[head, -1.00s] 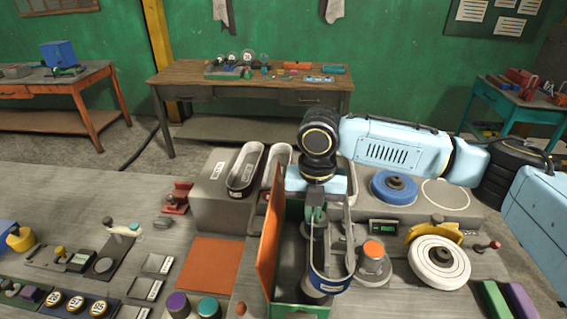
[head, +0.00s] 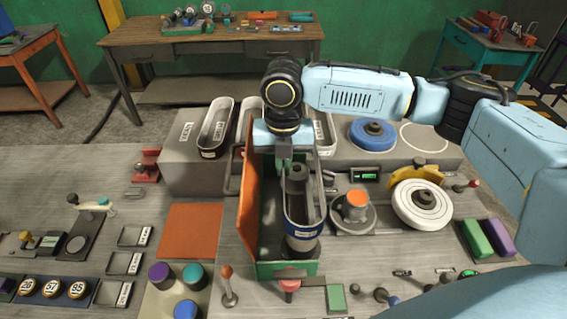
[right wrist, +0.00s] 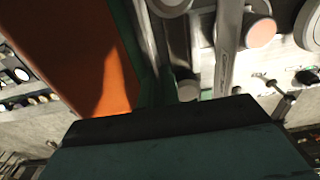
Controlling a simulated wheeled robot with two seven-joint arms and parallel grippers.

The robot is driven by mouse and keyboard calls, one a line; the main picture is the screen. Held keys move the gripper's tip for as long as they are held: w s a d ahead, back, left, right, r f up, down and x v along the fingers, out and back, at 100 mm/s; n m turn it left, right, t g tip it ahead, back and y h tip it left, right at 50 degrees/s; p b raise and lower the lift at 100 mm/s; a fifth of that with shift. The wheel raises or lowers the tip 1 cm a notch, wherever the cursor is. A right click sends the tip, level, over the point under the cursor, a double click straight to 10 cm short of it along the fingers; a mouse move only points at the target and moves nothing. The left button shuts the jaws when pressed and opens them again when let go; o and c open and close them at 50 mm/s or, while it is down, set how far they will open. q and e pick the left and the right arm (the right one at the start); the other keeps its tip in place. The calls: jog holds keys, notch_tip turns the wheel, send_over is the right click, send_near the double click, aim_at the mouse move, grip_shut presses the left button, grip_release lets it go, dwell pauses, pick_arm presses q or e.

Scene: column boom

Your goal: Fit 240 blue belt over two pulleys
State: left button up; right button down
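The belt (head: 319,190) is a grey loop with a blue band at its near end. It lies in the open green housing (head: 286,269), which has an orange panel (head: 248,180) on its left. A dark pulley (head: 296,182) stands inside the loop's far part. Another cylinder (head: 301,243) is below the blue band; I cannot tell if the belt is seated on it. My right gripper (head: 284,163) points down at the belt's far end. Its fingertips are hidden, so its grip is unclear. The right wrist view shows a pale strip (right wrist: 228,45), probably the belt. My left gripper is out of view.
A grey block (head: 185,140) with loop-shaped trays (head: 217,130) stands behind. To the right are an orange-topped knob (head: 356,203), a white wheel (head: 422,204) and a blue disc (head: 372,133). An orange mat (head: 190,230) lies left of the housing.

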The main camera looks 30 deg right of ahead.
jog(key=shift+f+b, duration=1.85)
jog(key=shift+b, duration=0.15)
jog(key=shift+f+b, duration=0.45)
jog(key=shift+f, duration=2.9)
jog(key=shift+w+f+p, duration=0.15)
jog(key=shift+p, duration=0.3)
jog(key=shift+d, duration=0.1)
jog(key=c, duration=1.1)
grip_release()
jog(key=shift+c, duration=0.2)
